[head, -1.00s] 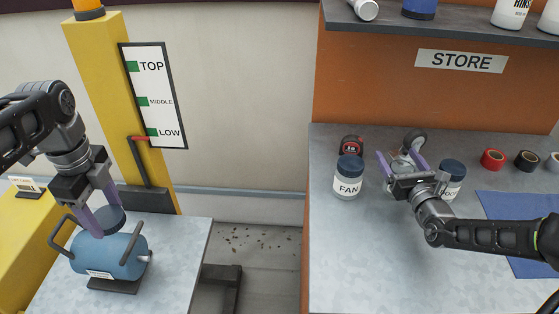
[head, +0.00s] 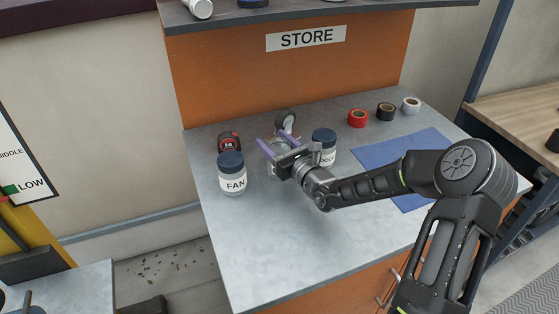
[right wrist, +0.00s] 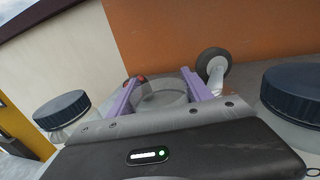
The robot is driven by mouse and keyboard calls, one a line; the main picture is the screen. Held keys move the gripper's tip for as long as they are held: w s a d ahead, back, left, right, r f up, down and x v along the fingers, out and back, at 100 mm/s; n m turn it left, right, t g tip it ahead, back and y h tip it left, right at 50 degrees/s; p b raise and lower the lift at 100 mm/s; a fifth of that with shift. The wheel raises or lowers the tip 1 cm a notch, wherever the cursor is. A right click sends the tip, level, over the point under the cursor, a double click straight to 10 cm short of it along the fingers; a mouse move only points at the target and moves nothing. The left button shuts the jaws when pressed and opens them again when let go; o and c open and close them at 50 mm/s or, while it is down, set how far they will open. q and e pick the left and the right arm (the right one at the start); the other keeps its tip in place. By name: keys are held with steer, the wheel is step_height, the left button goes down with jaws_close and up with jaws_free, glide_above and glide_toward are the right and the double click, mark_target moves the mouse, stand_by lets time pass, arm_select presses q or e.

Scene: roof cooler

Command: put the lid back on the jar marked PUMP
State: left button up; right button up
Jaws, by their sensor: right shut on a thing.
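My right gripper (head: 271,147) is on the store counter, its purple fingers on either side of a clear, open-topped jar (head: 277,168). It is shut on this jar. In the right wrist view the jar (right wrist: 165,98) shows its round rim between the fingers, with no lid on it. Its label is hidden, so I cannot read its mark. A lidded jar marked FAN (head: 232,175) stands to its left, and another dark-lidded jar (head: 324,146), its label partly covered, stands to its right. The left gripper and the loose lid are out of view.
A red and black tape measure (head: 229,142) and a caster wheel (head: 285,120) lie behind the jars. Tape rolls (head: 358,118) line the back right. A blue mat (head: 385,160) lies at the right. The counter's front left is clear.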

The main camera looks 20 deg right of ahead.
steer(key=c, duration=0.6)
step_height(320, 180, up, 10)
steer(key=shift+r, duration=0.1)
steer(key=shift+c, duration=0.2)
stand_by(0.5)
steer(key=o, duration=1)
jaws_close()
